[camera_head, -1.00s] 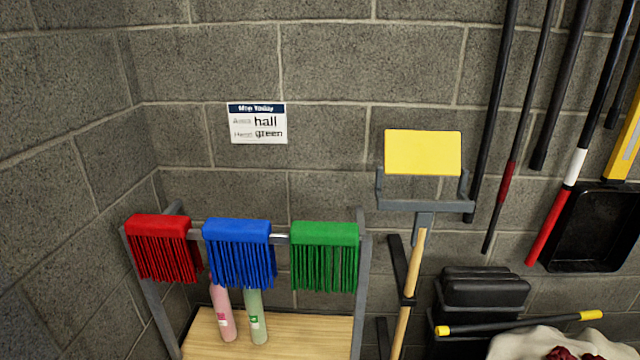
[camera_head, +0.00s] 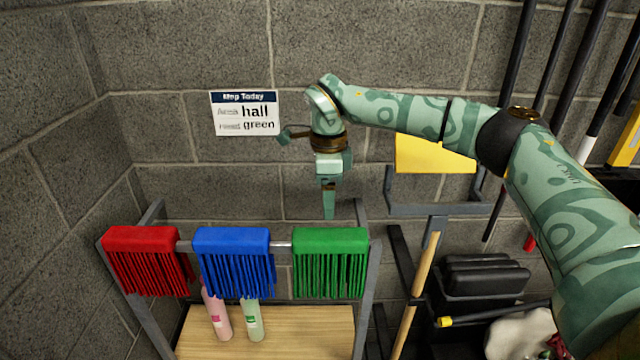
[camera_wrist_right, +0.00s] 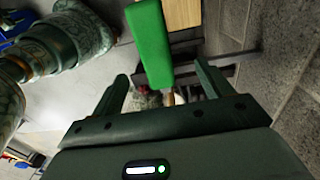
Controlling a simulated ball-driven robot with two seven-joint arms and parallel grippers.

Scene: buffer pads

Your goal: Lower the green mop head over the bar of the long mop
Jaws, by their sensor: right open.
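The green mop head (camera_head: 331,248) hangs over the right end of the rack rail (camera_head: 283,244), strings down. My right gripper (camera_head: 328,205) is above it, pointing down. The right wrist view shows the gripper (camera_wrist_right: 163,75) open, its fingers apart, with the green mop head (camera_wrist_right: 150,45) beyond and between them, not gripped. The long mop stands right of the rack: a wooden handle (camera_head: 414,280) with a grey bar (camera_head: 435,209) on top that has upturned ends. A yellow plate (camera_head: 432,156) shows above the bar, partly hidden by my right arm. My left gripper is out of view.
A blue mop head (camera_head: 233,262) and a red one (camera_head: 147,260) hang left on the same rail. Two bottles stand on the wooden shelf (camera_head: 285,340) below. A wall sign (camera_head: 245,113) reads hall and green. Black pads (camera_head: 485,278) and hanging poles are at right.

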